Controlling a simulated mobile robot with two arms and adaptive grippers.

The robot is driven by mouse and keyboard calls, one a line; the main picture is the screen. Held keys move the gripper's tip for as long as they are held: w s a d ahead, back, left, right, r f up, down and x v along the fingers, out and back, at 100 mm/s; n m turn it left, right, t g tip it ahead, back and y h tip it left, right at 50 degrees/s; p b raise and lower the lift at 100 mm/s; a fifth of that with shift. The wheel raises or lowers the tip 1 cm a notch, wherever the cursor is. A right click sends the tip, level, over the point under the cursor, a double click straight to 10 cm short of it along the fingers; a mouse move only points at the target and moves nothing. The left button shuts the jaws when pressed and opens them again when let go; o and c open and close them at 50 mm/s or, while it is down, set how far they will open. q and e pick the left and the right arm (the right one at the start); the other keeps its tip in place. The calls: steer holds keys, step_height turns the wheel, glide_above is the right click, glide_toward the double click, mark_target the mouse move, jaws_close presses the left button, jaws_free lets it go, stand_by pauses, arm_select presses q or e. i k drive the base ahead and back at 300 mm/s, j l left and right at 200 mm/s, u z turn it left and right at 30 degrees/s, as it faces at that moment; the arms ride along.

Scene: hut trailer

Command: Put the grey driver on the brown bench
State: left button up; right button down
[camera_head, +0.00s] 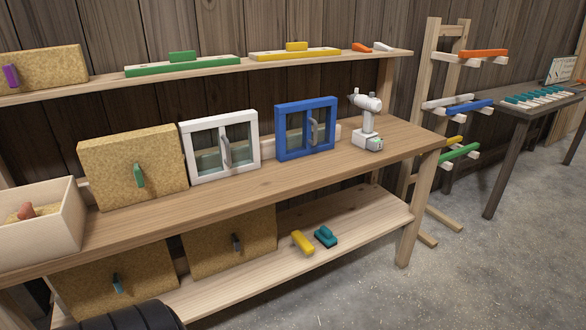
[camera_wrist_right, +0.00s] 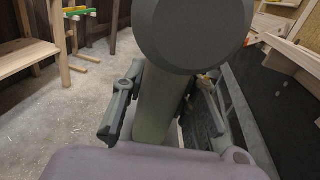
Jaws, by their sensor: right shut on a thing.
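A grey driver (camera_wrist_right: 195,32) with a thick round head fills the middle of the right wrist view. My right gripper (camera_wrist_right: 160,105) is shut on its handle, one finger on each side. The driver's lower end is hidden behind the gripper. The long brown wooden bench (camera_head: 285,183) crosses the head view; a white driver (camera_head: 367,122) with a green-marked base stands upright near its right end. A darker brown table (camera_head: 503,113) stands at the far right. My left gripper is in neither view, and my right gripper is outside the head view.
On the long bench are a cork board (camera_head: 110,178), a white framed window (camera_head: 190,150), a blue framed window (camera_head: 280,130) and a pale bin (camera_head: 60,232). The dark table carries a row of teal-and-white pieces (camera_head: 540,97). A peg rack (camera_head: 432,80) stands between them. Bare floor (camera_head: 450,285) lies in front.

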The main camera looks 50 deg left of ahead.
mark_target(385, 138)
steer(key=i+l, duration=0.1)
steer(key=i, duration=1.25)
steer(key=i+u, duration=0.2)
steer(key=i, duration=0.5)
steer(key=i+l+u, duration=0.2)
steer(key=i, duration=0.45)
steer(key=i+u, duration=0.4)
steer(key=i+l+u, duration=0.2)
steer(key=i+u, duration=0.15)
steer(key=i, duration=0.15)
